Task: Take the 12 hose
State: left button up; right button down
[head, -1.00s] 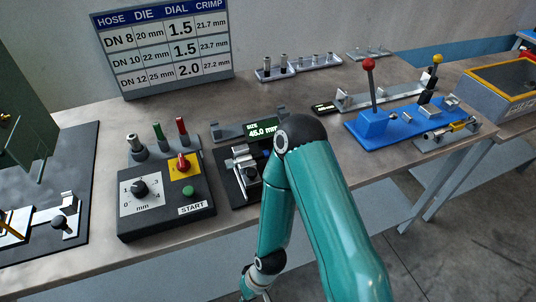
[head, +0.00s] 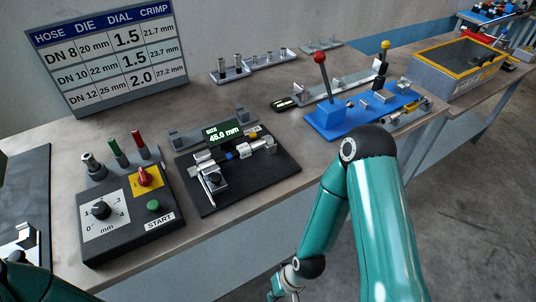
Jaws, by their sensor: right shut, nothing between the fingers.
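I cannot make out a hose marked 12. The sign (head: 112,55) at the back lists DN 8, DN 10 and DN 12; its DN 12 row reads 25 mm, 2.0 and 27.2 mm. A grey crate (head: 447,81) with a yellow rim stands at the right; its dark contents are too small to tell. My right gripper (head: 278,293) is low at the bottom edge, in front of the bench and below its top, partly cut off. It is shut and empty. Part of my left arm shows at the bottom left; its gripper is out of view.
A control box (head: 125,217) with a dial and START button stands at the left. A black measuring fixture (head: 240,182) with a display reading 45.0 mm is right of it. A blue base (head: 335,121) with a red-knobbed lever stands farther right. Small metal parts stand on a rack (head: 256,67) behind.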

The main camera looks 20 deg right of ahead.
aim_at(243, 150)
jog(key=z, duration=1.55)
jog(key=i, duration=0.1)
jog(key=u, duration=2.65)
jog(key=k, duration=1.7)
jog(key=z, duration=0.4)
jog(key=i, duration=1)
